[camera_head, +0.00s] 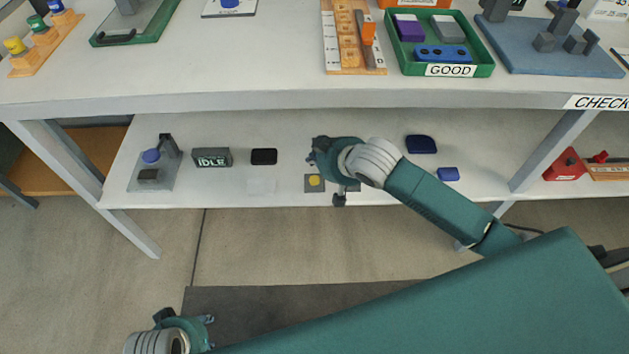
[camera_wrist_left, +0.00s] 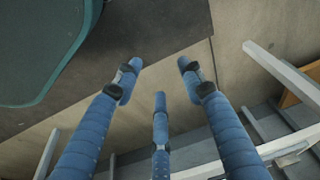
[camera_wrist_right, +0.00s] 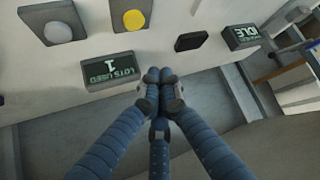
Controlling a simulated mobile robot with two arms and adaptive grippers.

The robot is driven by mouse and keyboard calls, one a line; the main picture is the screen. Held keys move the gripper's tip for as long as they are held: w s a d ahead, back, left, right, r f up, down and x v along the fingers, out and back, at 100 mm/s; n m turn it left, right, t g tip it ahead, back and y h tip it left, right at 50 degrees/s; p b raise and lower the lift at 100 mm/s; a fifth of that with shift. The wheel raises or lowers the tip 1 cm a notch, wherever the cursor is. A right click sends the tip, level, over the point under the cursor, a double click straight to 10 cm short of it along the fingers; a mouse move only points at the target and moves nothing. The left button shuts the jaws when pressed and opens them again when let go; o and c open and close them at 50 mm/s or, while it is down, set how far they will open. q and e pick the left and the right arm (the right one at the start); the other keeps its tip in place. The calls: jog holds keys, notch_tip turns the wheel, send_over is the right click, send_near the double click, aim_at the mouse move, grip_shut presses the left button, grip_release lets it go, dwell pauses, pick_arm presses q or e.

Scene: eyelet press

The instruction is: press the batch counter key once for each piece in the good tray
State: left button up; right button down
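The green GOOD tray (camera_head: 490,70) on the upper table holds a purple-and-white piece (camera_head: 409,27), a grey piece (camera_head: 447,29) and a blue piece (camera_head: 443,54). On the lower shelf sits a yellow key (camera_head: 314,181); it also shows in the right wrist view (camera_wrist_right: 134,20). A grey-white round key (camera_wrist_right: 57,31) stands beside it. A display (camera_wrist_right: 109,70) by these keys reads LOTS USED 1. My right gripper (camera_wrist_right: 160,76) has its fingertips together, empty, close by the display. In the head view my right arm hides part of this area. My left gripper (camera_wrist_left: 160,75) is open and empty, low over the floor.
An IDLE display (camera_head: 211,157), a black block (camera_head: 264,156) and a clear-based fixture with a blue knob (camera_head: 151,156) stand left on the shelf. An orange rack (camera_head: 347,45) and blue fixture plate (camera_head: 560,62) flank the tray.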

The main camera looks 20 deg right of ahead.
aim_at(315, 182)
jog(key=shift+f+b, duration=0.9)
jog(key=shift+b, duration=0.1)
pick_arm(q)
jog(key=w+b+v, duration=0.1)
jog(key=b+v, duration=0.2)
jog(key=v, duration=0.4)
pick_arm(e)
notch_tip(315, 182, down, 2)
jog(key=shift+f, duration=0.85)
pick_arm(q)
jog(key=shift+w+d+r+t+h, duration=0.1)
jog(key=shift+w+d+r+t, duration=0.1)
jog(key=shift+w+r+t, duration=0.45)
jog(key=shift+w+d+r+t+h, duration=0.1)
jog(key=shift+w+d+t, duration=0.2)
jog(key=shift+w, duration=0.7)
jog(key=shift+w+d+r+t+h, duration=0.15)
jog(key=shift+w+r+t, duration=0.15)
jog(key=shift+w+t, duration=0.4)
pick_arm(e)
jog(key=shift+f, duration=0.25)
pick_arm(q)
jog(key=shift+w, duration=0.1)
